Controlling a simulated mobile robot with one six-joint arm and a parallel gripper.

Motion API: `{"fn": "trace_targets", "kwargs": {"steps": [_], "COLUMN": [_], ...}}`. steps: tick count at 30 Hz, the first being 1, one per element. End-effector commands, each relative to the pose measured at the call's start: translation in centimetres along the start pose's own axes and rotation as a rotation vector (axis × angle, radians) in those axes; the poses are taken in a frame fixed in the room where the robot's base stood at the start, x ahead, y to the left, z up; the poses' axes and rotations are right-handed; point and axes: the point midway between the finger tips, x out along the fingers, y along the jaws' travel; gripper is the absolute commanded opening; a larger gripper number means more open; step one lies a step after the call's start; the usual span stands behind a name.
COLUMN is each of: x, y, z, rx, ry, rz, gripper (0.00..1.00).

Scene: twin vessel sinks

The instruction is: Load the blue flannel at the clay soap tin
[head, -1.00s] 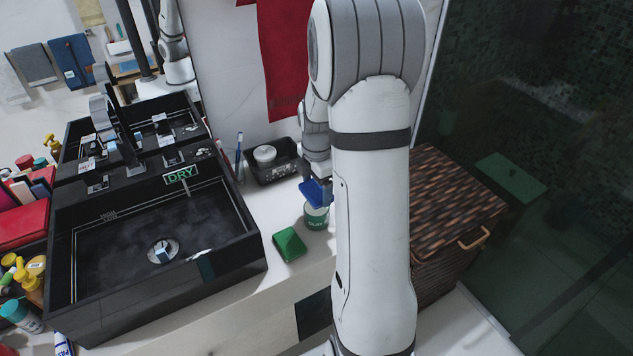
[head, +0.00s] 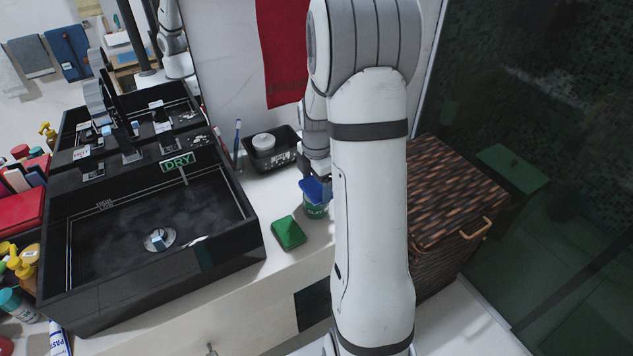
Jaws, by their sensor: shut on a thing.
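The blue flannel (head: 313,190) is in my gripper (head: 322,180), right of the near sink. It hangs at the mouth of a green and white tin (head: 316,211) on the white counter and covers most of the tin's top. The tin's label is too small to read surely, but it is the likely clay soap tin. My gripper is shut on the flannel; its fingers are partly hidden by my arm. I cannot tell whether the flannel is inside the tin or just over it.
A black tray (head: 285,158) with a white round item stands behind. The black sink (head: 222,246) is to the left. A brown wicker basket (head: 455,195) stands right of my arm.

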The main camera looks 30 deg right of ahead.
Motion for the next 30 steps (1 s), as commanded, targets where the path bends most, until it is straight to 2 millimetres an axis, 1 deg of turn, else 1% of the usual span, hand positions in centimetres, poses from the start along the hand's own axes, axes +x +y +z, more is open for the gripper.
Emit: {"fn": "trace_targets", "kwargs": {"steps": [30], "x": [1.0], "y": [0.0], "z": [0.1], "rx": [0.002], "ry": [0.000], "rz": [0.000], "gripper": [0.63]}}
